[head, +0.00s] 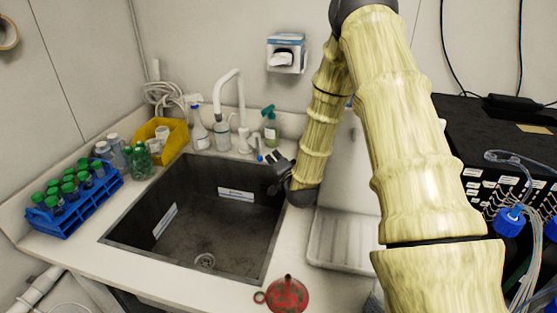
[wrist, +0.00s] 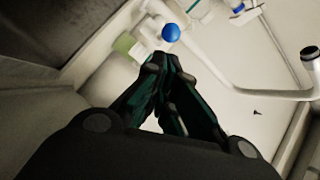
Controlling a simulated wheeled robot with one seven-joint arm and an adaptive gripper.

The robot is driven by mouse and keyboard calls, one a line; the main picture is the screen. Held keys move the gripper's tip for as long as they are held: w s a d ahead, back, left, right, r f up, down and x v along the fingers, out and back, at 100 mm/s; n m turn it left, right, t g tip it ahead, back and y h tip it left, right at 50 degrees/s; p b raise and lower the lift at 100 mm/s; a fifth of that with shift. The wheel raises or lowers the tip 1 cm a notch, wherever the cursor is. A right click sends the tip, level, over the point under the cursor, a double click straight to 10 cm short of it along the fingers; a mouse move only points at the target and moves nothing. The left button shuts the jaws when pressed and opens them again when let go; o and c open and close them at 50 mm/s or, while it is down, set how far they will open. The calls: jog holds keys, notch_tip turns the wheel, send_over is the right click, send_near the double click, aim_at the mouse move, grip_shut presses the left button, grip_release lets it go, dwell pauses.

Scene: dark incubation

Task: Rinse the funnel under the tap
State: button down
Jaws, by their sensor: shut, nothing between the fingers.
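The red funnel (head: 287,294) with dark patches lies on the counter in front of the sink's right corner, its narrow end up. The white tap (head: 231,95) arches up behind the sink; its pipe also shows in the wrist view (wrist: 225,75). A blue tap knob (wrist: 171,32) lies just beyond my fingertips in the wrist view. My gripper (head: 266,158) is over the sink's back right corner, close to the tap's base, far from the funnel. Its fingers (wrist: 168,62) are shut and empty. Whether they touch the knob I cannot tell.
The dark sink (head: 205,225) is empty. A blue rack (head: 75,198) of green-capped tubes stands at left, with a yellow bin (head: 172,142) behind. Spray bottles (head: 270,125) stand along the back wall. A white drainboard (head: 338,238) and black equipment (head: 490,150) are at right.

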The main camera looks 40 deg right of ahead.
jog(key=p, duration=0.1)
send_near(258, 146)
jog(key=shift+w+d, duration=0.45)
jog(key=shift+d, duration=0.15)
jog(key=shift+w+d, duration=0.45)
jog(key=shift+d, duration=0.2)
jog(key=shift+a, duration=0.1)
jog(key=shift+w+a+f+b, duration=0.1)
jog(key=shift+w+a+b, duration=0.2)
jog(key=shift+a+b, duration=0.4)
jog(key=shift+a, duration=0.1)
